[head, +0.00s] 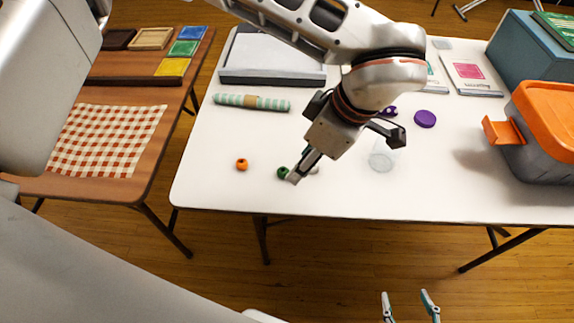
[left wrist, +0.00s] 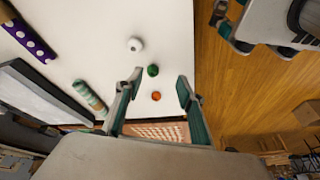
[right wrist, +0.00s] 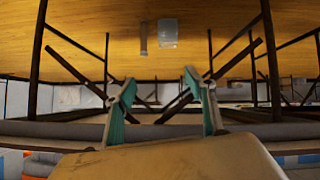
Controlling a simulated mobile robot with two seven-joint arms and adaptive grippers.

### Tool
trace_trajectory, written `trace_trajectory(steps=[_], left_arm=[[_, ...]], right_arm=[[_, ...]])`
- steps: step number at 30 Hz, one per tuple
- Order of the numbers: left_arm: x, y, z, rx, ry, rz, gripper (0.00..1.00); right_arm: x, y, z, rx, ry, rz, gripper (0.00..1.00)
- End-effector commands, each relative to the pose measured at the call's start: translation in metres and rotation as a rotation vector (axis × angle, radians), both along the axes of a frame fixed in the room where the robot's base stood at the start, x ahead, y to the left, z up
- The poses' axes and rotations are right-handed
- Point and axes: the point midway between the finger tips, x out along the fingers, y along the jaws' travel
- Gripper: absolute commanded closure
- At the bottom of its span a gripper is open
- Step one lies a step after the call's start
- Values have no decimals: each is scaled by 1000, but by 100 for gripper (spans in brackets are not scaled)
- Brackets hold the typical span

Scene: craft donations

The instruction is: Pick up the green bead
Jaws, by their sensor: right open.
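The green bead (head: 283,173) lies on the white table (head: 225,190), right of the orange bead (head: 242,164). My left gripper (head: 294,178) points down beside the green bead, its finger hiding part of the view there. In the left wrist view the left gripper (left wrist: 160,80) is open, and the green bead (left wrist: 153,70) shows near and between its fingertips; I cannot tell the exact gap. The orange bead (left wrist: 156,96) shows between the fingers, and a white bead (left wrist: 135,44) lies farther up. My right gripper (head: 408,303) is open and empty, off the table's front edge.
A striped roll (head: 252,102) and grey tray (head: 271,75) lie behind the beads. A clear round item (head: 382,161) and purple lid (head: 425,118) lie to the right. A grey bin with an orange lid (head: 548,108) stands at the right. The front middle of the table is clear.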

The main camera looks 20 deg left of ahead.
Motion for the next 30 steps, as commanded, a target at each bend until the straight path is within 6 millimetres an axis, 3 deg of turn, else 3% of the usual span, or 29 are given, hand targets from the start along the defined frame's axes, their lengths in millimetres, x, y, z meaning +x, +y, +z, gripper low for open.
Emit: trace_trajectory(steps=[5,21,30], left_arm=[[11,15,-3,39,-33,9,62],[13,37,-64,36,-29,10,62],[14,39,-66,35,-35,8,62]], right_arm=[[-3,0,-6,1,11,-1,45],[-1,7,-8,11,8,9,45],[5,7,-1,10,-10,13,45]])
